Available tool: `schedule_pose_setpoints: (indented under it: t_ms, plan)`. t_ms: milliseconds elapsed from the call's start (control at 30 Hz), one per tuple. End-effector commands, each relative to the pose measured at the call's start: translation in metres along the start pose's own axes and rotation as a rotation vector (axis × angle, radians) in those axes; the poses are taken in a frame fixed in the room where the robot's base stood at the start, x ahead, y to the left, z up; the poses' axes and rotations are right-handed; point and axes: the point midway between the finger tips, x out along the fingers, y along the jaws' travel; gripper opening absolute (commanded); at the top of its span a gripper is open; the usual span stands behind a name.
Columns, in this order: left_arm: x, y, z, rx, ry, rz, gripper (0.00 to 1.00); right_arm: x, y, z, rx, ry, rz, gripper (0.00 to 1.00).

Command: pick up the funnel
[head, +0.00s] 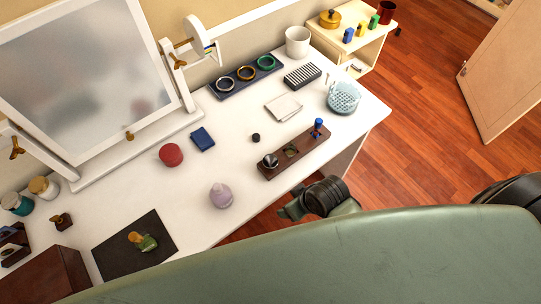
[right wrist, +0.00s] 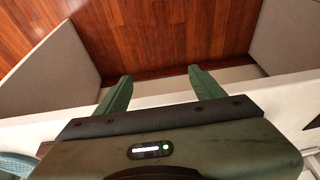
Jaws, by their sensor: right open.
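A small silver, cup-like piece with a dark rim (head: 270,160), which may be the funnel, sits at the near-left end of a dark wooden stand (head: 277,169) on the white table. I cannot tell its shape for certain. A blue-topped item (head: 318,127) stands at the stand's other end, with an open hole between. My right gripper (head: 289,210) is just off the table's front edge, near the stand and apart from it. In the right wrist view its two green fingers (right wrist: 158,78) are spread and empty, over the table edge and floor. My left gripper is not in view.
A lilac bottle-like object (head: 220,196) stands left of the stand. A light-blue basket (head: 343,97), ring tray (head: 246,77) and white cup (head: 298,41) are behind. A mirror (head: 90,80) stands at back left. The white tabletop (head: 232,160) around the stand is mostly clear.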

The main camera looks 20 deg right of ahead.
Motion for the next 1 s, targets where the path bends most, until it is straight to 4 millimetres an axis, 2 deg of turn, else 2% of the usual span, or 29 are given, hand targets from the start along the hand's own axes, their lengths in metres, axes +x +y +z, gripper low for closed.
schedule_pose_setpoints:
  t_ms: [33,200,367,433,567,700,833,900,1000]
  plan:
    - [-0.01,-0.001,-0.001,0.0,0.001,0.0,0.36,-0.023,-0.007,-0.028,-0.06,0.039,-0.025,0.69]
    - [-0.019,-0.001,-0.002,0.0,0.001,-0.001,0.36,-0.051,-0.038,-0.082,-0.294,0.114,-0.134,0.69]
    - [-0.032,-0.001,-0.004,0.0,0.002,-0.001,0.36,-0.089,-0.069,-0.118,-0.578,0.159,-0.24,0.69]
    - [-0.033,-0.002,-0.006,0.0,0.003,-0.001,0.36,-0.095,-0.074,-0.125,-0.702,0.157,-0.28,0.69]
    - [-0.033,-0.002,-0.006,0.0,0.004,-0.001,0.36,-0.083,-0.054,-0.135,-0.881,0.121,-0.33,0.69]
    - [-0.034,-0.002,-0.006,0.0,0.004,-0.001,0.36,-0.08,-0.011,-0.143,-0.989,0.071,-0.355,0.69]
    - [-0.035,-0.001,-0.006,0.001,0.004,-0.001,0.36,-0.083,0.026,-0.15,-1.017,0.042,-0.36,0.69]
    - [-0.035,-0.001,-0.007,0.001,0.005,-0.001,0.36,-0.085,0.038,-0.153,-1.02,0.036,-0.359,0.69]
    - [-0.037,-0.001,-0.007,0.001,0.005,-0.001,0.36,-0.084,0.045,-0.154,-1.02,0.032,-0.362,0.69]
